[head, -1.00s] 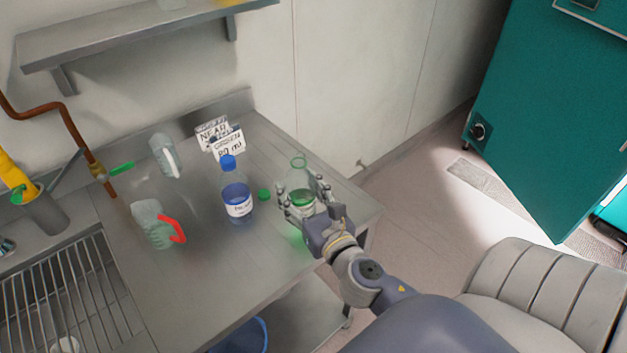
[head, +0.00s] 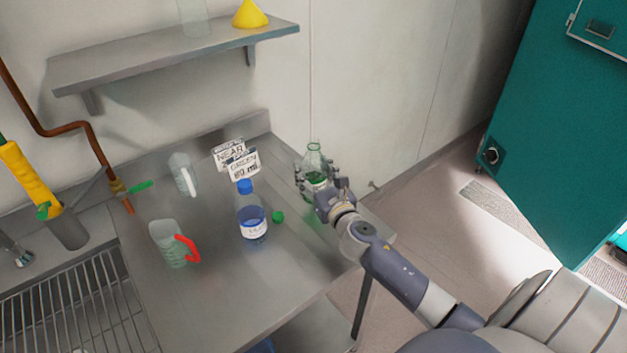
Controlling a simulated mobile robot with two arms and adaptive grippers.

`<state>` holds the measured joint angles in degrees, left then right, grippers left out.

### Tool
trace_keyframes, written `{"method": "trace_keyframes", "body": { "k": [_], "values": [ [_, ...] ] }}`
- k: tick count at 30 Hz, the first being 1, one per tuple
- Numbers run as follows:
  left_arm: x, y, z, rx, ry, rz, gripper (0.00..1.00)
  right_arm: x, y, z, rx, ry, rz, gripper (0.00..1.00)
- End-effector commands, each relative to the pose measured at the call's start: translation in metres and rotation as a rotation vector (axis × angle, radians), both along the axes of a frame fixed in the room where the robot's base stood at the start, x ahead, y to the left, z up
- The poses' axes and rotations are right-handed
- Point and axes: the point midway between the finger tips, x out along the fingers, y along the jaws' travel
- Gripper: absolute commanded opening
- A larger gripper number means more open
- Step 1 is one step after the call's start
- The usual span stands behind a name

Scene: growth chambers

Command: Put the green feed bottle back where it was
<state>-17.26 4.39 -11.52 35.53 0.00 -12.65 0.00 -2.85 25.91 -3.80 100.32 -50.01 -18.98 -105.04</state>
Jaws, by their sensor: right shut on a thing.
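The green feed bottle (head: 314,157) is clear glass with green liquid low inside and an open neck. My right gripper (head: 317,184) is shut around its body near the bench's right back edge. A blue-capped bottle with blue liquid (head: 251,222) stands further left. Cards reading "NEAR" (head: 229,153) and "GREEN 80 ml" (head: 243,163) stand behind. My left gripper is not in view.
A jug with a red handle (head: 169,243) and a clear jug with a pale handle (head: 182,174) stand on the left of the metal bench (head: 225,300). A wall shelf (head: 170,57) holds a yellow funnel (head: 250,14). The front of the bench is clear.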

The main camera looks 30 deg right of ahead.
Motion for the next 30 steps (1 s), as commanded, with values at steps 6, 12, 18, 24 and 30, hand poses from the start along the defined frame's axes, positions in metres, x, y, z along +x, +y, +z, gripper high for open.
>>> {"method": "trace_keyframes", "body": {
  "k": [6,12,18,24,30],
  "values": [
    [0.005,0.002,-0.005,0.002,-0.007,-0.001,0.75,0.003,-0.001,-0.015,0.005,0.0,-0.002,0.18],
    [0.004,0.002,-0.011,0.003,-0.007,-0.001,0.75,0.003,-0.001,-0.034,0.003,-0.001,-0.001,0.18],
    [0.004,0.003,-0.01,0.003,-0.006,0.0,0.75,0.003,-0.001,-0.035,0.0,-0.001,0.0,0.18],
    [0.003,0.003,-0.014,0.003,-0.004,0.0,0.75,0.003,-0.001,-0.038,0.0,-0.001,0.001,0.18],
    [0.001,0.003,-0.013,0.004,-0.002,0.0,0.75,0.002,-0.001,-0.038,0.0,0.001,0.0,0.72]
  ]
}}
